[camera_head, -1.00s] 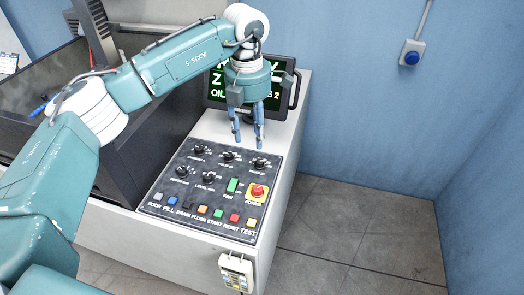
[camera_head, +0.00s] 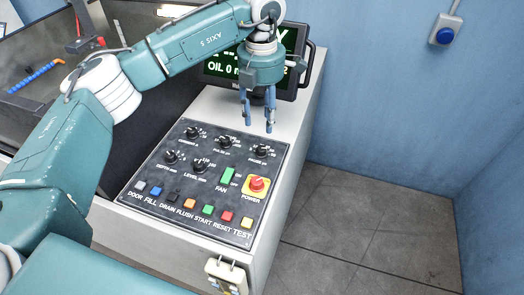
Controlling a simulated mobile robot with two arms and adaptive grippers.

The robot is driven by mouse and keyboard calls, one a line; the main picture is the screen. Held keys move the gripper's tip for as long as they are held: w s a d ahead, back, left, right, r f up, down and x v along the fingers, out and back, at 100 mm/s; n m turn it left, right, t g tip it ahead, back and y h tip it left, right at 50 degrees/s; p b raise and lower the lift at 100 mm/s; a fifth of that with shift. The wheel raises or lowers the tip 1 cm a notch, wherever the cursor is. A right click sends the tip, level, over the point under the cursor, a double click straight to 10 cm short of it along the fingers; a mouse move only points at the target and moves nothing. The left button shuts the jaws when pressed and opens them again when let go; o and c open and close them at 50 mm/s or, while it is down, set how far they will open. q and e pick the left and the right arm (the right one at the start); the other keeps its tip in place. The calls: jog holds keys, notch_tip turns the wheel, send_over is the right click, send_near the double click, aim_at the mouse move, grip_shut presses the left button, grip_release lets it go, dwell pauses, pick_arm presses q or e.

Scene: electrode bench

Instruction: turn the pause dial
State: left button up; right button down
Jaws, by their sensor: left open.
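The black control panel (camera_head: 180,219) lies on top of the grey cabinet in the head view. The pause dial (camera_head: 262,151), a black knob, is at the right end of the panel's back row. My left gripper (camera_head: 258,126) points down behind and above the panel's back edge, close to the pause dial. The fingers appear clear of the dial. My right gripper is not in view.
Other black knobs, such as the level dial (camera_head: 200,166), sit beside it. A red power button (camera_head: 257,184) and a green fan switch (camera_head: 228,175) are nearer the front. A display screen (camera_head: 222,65) stands behind my gripper. Open floor (camera_head: 350,225) is at the right.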

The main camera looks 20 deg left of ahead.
aim_at(261, 148)
pick_arm(q)
notch_tip(261, 148, down, 4)
jog(key=shift+p, duration=0.9)
notch_tip(261, 148, down, 6)
jog(key=shift+r+p, duration=0.2)
jog(key=shift+p, duration=0.7)
jog(key=shift+f, duration=0.7)
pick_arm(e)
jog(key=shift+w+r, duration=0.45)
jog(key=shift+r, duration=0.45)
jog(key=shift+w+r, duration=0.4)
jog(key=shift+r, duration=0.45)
pick_arm(q)
grip_shut()
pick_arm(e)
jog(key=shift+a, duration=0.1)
